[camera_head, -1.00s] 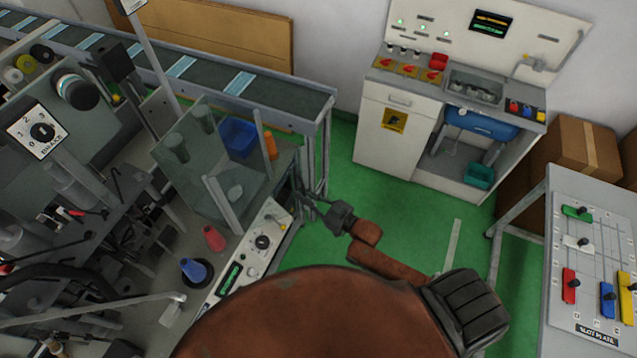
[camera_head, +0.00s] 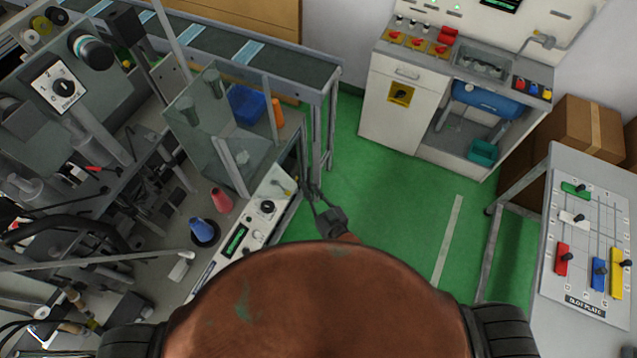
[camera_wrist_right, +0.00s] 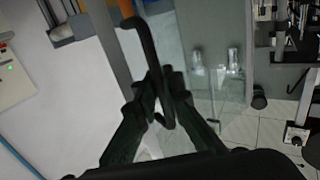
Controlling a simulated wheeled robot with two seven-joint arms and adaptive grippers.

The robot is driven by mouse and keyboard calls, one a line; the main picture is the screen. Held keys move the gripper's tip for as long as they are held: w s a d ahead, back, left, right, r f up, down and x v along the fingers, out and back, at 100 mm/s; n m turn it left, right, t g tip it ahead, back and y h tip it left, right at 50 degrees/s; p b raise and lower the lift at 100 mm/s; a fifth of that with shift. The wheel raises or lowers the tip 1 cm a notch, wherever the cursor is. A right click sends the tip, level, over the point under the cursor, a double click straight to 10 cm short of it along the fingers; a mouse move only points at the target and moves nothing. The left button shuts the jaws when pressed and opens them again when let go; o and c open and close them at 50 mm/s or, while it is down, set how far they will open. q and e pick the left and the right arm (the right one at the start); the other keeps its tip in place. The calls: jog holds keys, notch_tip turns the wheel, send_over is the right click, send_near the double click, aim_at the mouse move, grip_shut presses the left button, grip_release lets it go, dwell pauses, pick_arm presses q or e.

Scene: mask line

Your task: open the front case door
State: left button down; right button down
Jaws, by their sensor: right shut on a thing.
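The glass-walled case (camera_head: 205,150) stands left of centre in the head view, holding a blue bin and an orange cylinder. My right gripper (camera_head: 314,196) is at the case's right side, low beside the frame. In the right wrist view, my right gripper (camera_wrist_right: 164,92) is shut on a dark bar handle (camera_wrist_right: 149,42), with its fingertips on either side of the bar. A clear glass panel (camera_wrist_right: 212,95) shows behind the handle. The head view does not show clearly how far the door stands open. My left gripper is out of view.
A control panel (camera_head: 240,234) with a knob lies in front of the case. A conveyor (camera_head: 285,68) runs behind it. A white sink cabinet (camera_head: 390,115) stands at the back right, a slider board (camera_head: 590,230) at the right. Green floor (camera_head: 380,205) between them is clear.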

jog(key=shift+s+d, duration=0.1)
dwell(0.3)
jog(key=c, duration=2.1)
grip_release()
jog(key=v, duration=1.2)
jog(key=shift+f, duration=0.1)
jog(key=shift+c, duration=0.3)
